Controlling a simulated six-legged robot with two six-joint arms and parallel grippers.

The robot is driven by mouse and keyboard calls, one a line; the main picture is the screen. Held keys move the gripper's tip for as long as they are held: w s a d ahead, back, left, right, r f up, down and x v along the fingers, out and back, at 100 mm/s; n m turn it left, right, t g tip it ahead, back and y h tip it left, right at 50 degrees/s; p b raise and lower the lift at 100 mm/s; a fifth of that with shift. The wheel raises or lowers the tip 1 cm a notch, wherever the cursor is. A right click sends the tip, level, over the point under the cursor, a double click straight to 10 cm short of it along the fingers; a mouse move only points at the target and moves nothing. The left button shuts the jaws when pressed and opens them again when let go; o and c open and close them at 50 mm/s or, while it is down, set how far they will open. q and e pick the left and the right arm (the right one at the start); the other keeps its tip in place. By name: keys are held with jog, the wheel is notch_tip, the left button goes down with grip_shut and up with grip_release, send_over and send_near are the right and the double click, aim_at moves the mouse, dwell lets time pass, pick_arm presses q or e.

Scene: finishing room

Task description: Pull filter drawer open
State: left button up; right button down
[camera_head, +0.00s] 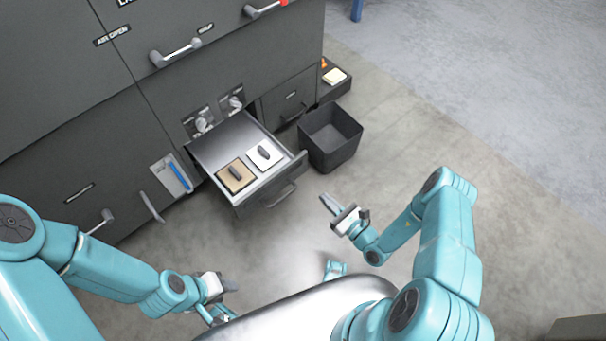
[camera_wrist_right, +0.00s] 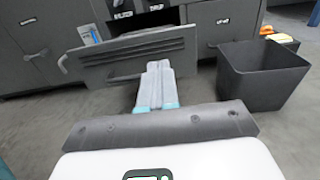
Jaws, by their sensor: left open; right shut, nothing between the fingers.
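The filter drawer (camera_head: 226,147) stands pulled out of the dark grey cabinet in the head view. A tan filter panel (camera_head: 235,177) and a white one (camera_head: 265,154) lie inside it, each with a dark grip. The drawer's handle (camera_head: 281,196) is on its front. The drawer front also shows in the right wrist view (camera_wrist_right: 125,62). My right gripper (camera_head: 327,203) is shut and empty, in front of the drawer and apart from the handle. Its closed fingers show in the right wrist view (camera_wrist_right: 158,72). My left gripper (camera_head: 228,287) is open, low and nearer to me, away from the drawer.
A black open bin (camera_head: 330,138) stands on the floor just right of the drawer; it also shows in the right wrist view (camera_wrist_right: 262,80). A low dark box with a pale block (camera_head: 334,76) is behind it. A blue tool (camera_head: 179,174) hangs left of the drawer.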

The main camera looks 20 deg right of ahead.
aim_at(291, 165)
jog(key=b+x, duration=0.3)
jog(key=x, duration=1)
jog(key=shift+a+f+b, duration=0.1)
jog(key=shift+b, duration=0.25)
pick_arm(q)
jog(key=f, duration=0.3)
jog(key=shift+w+a+f, duration=0.15)
jog(key=shift+w+f, duration=0.15)
jog(key=shift+f, duration=0.05)
pick_arm(e)
jog(key=shift+w+a, duration=0.1)
jog(key=shift+w, duration=0.35)
